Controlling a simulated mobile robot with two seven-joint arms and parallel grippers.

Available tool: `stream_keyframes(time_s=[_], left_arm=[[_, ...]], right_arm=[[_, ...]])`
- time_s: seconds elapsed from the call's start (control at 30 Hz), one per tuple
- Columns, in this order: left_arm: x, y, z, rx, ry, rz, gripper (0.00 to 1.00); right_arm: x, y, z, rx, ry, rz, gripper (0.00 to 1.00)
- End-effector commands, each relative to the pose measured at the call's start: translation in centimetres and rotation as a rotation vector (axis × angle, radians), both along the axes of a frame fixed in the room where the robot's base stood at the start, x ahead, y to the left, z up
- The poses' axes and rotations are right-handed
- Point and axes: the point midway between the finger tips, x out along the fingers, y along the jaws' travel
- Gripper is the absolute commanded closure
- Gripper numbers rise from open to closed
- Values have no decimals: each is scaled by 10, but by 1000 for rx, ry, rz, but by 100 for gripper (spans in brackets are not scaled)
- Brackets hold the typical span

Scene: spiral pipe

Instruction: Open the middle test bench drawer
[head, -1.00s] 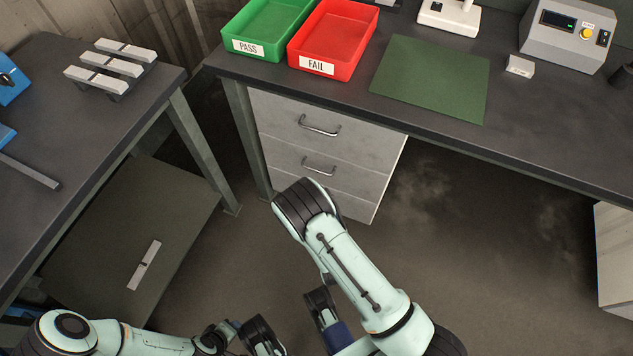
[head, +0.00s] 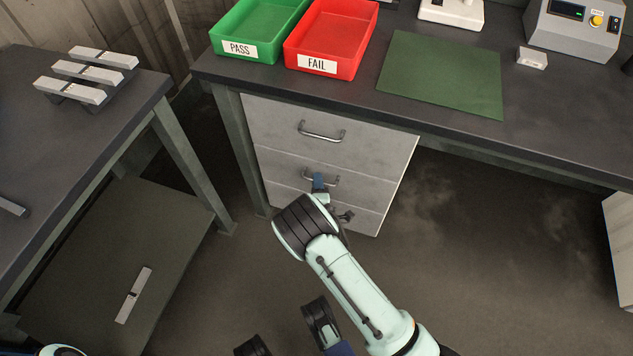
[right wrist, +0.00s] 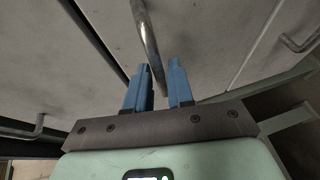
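The middle drawer (head: 285,172) is the second front in a grey drawer unit under the bench. It looks closed, flush with the fronts around it. Its metal bar handle (head: 307,175) is partly covered by my right gripper (head: 319,182) in the head view. In the right wrist view my right gripper (right wrist: 161,85) is open. Its two blue fingers stand apart, and the curved handle (right wrist: 148,35) reaches into the gap between them, with no firm grip visible. I cannot make out my left gripper.
The top drawer has its own handle (head: 321,131). A lower drawer front lies below, partly behind my right arm. The bench (head: 440,125) overhangs the unit and carries a green PASS tray (head: 238,48), a red FAIL tray (head: 317,64) and a green mat (head: 440,75). A side table (head: 90,120) stands left.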

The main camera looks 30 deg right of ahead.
Motion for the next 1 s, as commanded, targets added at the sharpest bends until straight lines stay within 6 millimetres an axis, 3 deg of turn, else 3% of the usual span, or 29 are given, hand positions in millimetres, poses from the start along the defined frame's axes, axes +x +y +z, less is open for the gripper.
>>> stream_keyframes(time_s=[0.43,0.47,0.5,0.53,0.83,1.0], left_arm=[[-9,1,-5,-2,29,3,57],[-9,1,-5,-2,29,3,57],[-9,1,-5,-2,28,3,57],[-9,1,-5,-2,28,3,57],[-6,1,-3,-1,20,2,57],[5,-1,6,1,-17,-2,57]], right_arm=[[11,-6,-2,0,0,-1,78],[11,-6,-2,0,0,-1,84],[11,-6,-2,0,0,-1,97],[11,-6,-2,0,0,-1,100],[9,-3,-1,0,0,0,100],[-1,9,-1,0,2,1,100]])
